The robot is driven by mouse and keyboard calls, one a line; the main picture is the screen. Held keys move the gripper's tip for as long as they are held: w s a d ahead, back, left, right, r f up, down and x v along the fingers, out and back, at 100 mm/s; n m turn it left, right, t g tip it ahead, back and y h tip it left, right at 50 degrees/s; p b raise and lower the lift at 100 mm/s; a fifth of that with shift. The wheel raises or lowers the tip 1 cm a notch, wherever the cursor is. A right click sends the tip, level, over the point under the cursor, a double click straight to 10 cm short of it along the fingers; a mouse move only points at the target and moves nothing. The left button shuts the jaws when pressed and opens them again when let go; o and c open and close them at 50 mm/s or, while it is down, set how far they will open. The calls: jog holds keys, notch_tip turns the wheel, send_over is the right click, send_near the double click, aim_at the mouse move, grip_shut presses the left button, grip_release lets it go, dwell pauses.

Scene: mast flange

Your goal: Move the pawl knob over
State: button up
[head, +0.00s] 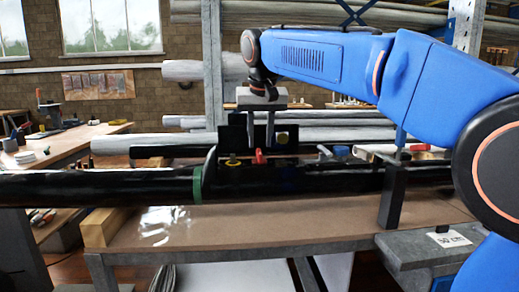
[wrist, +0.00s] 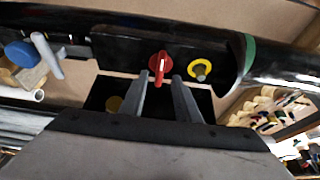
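A red knob (head: 259,157), the likely pawl knob, sits on the black housing of the long dark mast tube. In the wrist view the red knob (wrist: 158,64) has a pale line on its face and its narrow end points toward my gripper. My gripper (wrist: 161,78) is open, its two grey fingers apart on either side of that narrow end; I cannot tell whether they touch it. In the head view my gripper (head: 260,143) points down just above the red knob. A yellow-ringed stud (wrist: 200,69) is right of the knob in the wrist view.
A black plate with a yellow disc (wrist: 114,104) stands close behind the fingers. A green band (head: 198,185) circles the tube. The workbench (head: 270,232) lies below.

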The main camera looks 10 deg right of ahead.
aim_at(259, 151)
jog(key=shift+x, duration=2)
grip_shut()
